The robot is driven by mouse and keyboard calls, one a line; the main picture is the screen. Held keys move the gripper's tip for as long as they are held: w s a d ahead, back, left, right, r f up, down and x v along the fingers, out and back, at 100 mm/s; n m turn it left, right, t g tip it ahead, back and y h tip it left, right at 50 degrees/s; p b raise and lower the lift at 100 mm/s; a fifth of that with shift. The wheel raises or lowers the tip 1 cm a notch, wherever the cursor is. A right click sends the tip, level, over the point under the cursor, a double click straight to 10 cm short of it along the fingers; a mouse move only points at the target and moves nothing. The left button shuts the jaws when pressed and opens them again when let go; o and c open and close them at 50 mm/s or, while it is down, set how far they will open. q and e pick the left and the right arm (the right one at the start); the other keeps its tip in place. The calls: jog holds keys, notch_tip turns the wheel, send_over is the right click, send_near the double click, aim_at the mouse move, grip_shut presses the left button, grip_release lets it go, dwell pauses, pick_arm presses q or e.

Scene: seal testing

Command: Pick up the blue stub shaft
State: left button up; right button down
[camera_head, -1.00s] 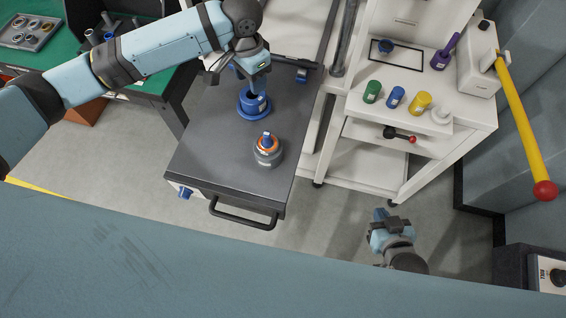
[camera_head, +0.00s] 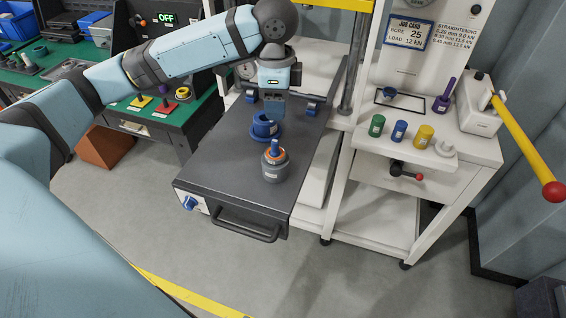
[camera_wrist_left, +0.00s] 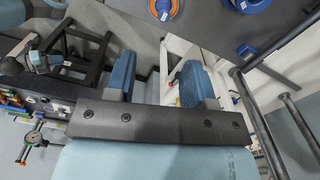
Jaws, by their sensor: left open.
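A blue stub shaft (camera_head: 275,146) stands upright in an orange-ringed grey cylinder on the dark table top. Just behind it is a blue flanged ring (camera_head: 262,128). My left gripper (camera_head: 274,108) is open and empty, fingers down, above and behind the blue flanged ring. In the left wrist view my left gripper's two blue fingers (camera_wrist_left: 157,66) are apart with nothing between them. There the orange ring (camera_wrist_left: 165,10) with the blue shaft and the blue flanged ring (camera_wrist_left: 247,4) are cut off by the top edge. My right gripper is out of view.
A white stand on the right holds a green (camera_head: 377,125), a blue (camera_head: 399,130) and a yellow cylinder (camera_head: 425,136), and a purple part (camera_head: 444,96). A yellow lever (camera_head: 525,145) sticks out there. A green bench (camera_head: 175,120) is at left.

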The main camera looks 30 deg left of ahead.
aim_at(275, 141)
pick_arm(q)
notch_tip(275, 141, down, 8)
jog(key=shift+a+r, duration=0.15)
jog(key=shift+r, duration=0.1)
jog(key=f, duration=0.5)
jog(key=shift+a, duration=0.25)
jog(key=shift+c, duration=0.2)
grip_shut()
